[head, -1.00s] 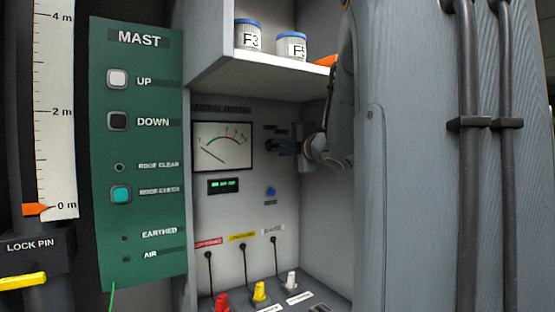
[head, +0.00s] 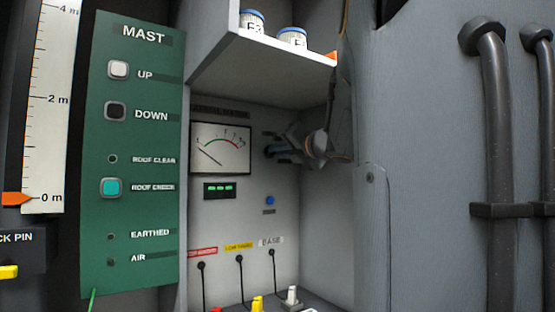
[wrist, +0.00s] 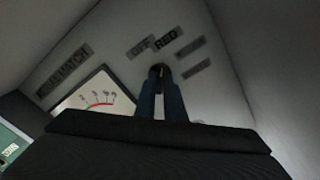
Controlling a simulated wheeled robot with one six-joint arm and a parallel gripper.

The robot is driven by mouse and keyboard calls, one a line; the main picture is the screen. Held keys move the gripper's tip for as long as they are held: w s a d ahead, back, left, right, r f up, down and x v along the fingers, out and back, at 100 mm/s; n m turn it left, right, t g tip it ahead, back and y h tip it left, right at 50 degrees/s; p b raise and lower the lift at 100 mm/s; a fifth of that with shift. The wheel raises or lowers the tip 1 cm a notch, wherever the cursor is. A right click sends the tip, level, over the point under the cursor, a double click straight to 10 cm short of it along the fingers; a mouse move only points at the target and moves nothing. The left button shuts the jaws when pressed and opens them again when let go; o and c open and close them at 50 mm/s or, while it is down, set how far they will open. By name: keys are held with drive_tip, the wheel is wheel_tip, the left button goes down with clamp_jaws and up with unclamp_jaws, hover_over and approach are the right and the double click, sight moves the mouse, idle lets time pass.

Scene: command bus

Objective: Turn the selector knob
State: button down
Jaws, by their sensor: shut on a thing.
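The selector knob (wrist: 159,72) is a small dark knob on the grey back panel, right of the dial meter. In the wrist view my gripper (wrist: 160,88) has its two blue-grey fingers closed around the knob, hiding most of it. Labels "OFF" and "RED" and two more unreadable ones sit around it. In the head view my gripper (head: 271,150) reaches in from the right and meets the panel beside the meter; the knob is hidden there by the fingers.
The dial meter (head: 221,148) has a green display (head: 220,190) below it. A blue button (head: 270,200) is under my gripper. A shelf (head: 262,70) with jars overhangs, and a grey wall bounds the right. A green MAST panel (head: 135,220) stands left.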

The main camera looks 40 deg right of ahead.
drive_tip(key=shift+n, duration=0.3)
drive_tip(key=c, duration=1.8)
unclamp_jaws()
drive_tip(key=shift+c, duration=0.2)
drive_tip(key=shift+s, duration=0.15)
drive_tip(key=s, duration=0.7)
drive_tip(key=shift+s+a+b, duration=0.25)
drive_tip(key=shift+s+b, duration=0.05)
drive_tip(key=shift+b, duration=0.1)
